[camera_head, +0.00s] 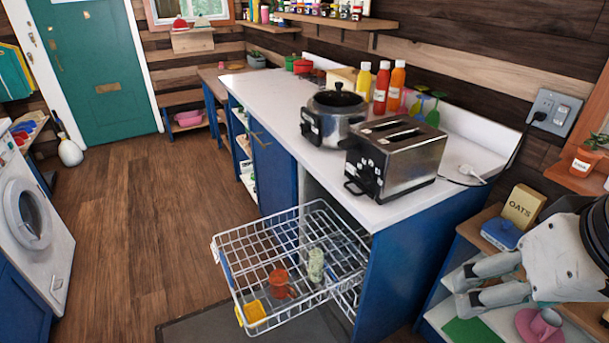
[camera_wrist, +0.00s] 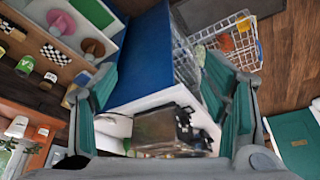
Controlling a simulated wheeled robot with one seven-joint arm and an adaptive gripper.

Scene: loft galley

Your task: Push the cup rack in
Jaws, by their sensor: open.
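The cup rack (camera_head: 300,262) is a white wire basket, pulled out of the blue dishwasher or cabinet opening under the counter in the head view. It holds an orange-red mug (camera_head: 279,283), a pale green patterned cup (camera_head: 316,265) and a yellow item (camera_head: 254,311). The rack also shows at the upper right in the wrist view (camera_wrist: 232,45). My gripper (camera_head: 464,288) is at the lower right of the head view, to the right of the cabinet and apart from the rack. Its fingers (camera_wrist: 160,95) are spread open and empty in the wrist view.
A toaster (camera_head: 396,155) and a silver cooker (camera_head: 335,120) stand on the white counter (camera_head: 240,88). The cabinet's blue side panel (camera_head: 410,250) stands between my gripper and the rack. Open shelves (camera_head: 455,310) lie beside my gripper. The wooden floor (camera_head: 140,230) left of the rack is clear.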

